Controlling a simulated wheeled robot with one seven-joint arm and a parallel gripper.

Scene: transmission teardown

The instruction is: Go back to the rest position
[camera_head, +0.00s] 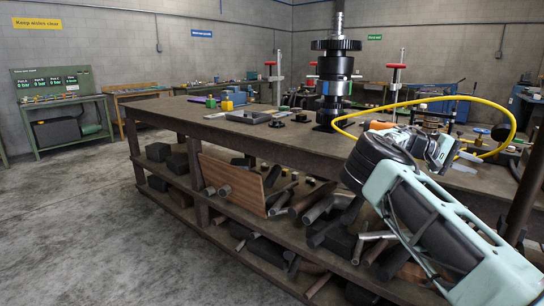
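My arm reaches in from the lower right, with a pale green link and a dark round joint in front of the bench. My gripper (438,152) is at the end of it, above the right part of the workbench (250,127). Its fingers are small and partly hidden by the wrist, so I cannot tell whether they are open or shut or hold anything. The transmission stack (335,80), a dark upright shaft with gears, stands on the bench to the left of my gripper, apart from it.
A yellow hose (508,108) loops around and behind my gripper. Red-topped stands (397,75) rise behind it. A dark tray (248,117) and small parts lie on the bench. Shelves below hold pipes and a brown board (232,184). The floor (80,220) at left is clear.

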